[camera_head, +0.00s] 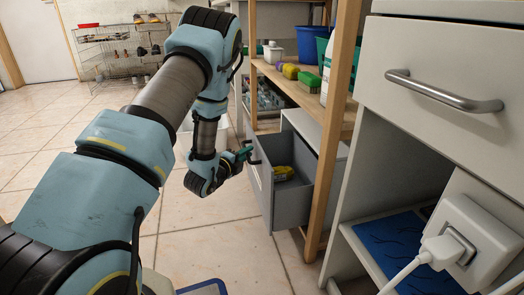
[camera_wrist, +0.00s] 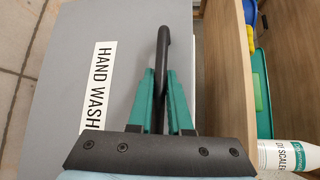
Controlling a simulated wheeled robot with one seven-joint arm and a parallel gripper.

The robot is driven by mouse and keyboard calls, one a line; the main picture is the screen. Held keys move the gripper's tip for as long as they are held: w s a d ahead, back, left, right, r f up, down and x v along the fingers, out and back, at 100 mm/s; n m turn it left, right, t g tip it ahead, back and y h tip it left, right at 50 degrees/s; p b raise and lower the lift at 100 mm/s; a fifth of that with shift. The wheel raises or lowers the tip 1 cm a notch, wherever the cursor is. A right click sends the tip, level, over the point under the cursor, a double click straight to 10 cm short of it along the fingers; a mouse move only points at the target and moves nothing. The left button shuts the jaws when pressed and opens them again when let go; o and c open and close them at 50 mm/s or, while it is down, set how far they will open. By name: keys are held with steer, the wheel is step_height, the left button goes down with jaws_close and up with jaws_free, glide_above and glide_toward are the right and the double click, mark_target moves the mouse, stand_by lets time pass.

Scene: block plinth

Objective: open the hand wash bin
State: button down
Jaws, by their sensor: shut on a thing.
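The hand wash bin (camera_head: 294,207) is a grey drawer in a low unit under the wooden shelf. It stands pulled out in the head view, with a yellow item (camera_head: 283,173) inside. Its grey front (camera_wrist: 75,120) fills much of the wrist view and bears a white "HAND WASH" label (camera_wrist: 98,84), partly covered by my gripper. A dark bar handle (camera_wrist: 162,48) stands out from this front. My gripper (camera_head: 248,154) has its green fingers (camera_wrist: 162,75) on either side of the handle and is shut on it.
A wooden shelf post (camera_head: 338,110) stands close to the right of the bin. Bottles and a blue bucket (camera_head: 311,43) are on the shelves. A white cabinet with a metal-handled drawer (camera_head: 450,60) is at the right.

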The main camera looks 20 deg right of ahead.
steer(key=shift+w+a, duration=0.1)
steer(key=shift+a, duration=1.1)
steer(key=c, duration=1.1)
jaws_free()
steer(key=p+v, duration=0.3)
steer(key=v, duration=0.7)
steer(key=shift+s+a+r, duration=0.1)
steer(key=shift+s+a, duration=0.1)
steer(key=shift+a, duration=0.15)
steer(key=shift+w, duration=0.1)
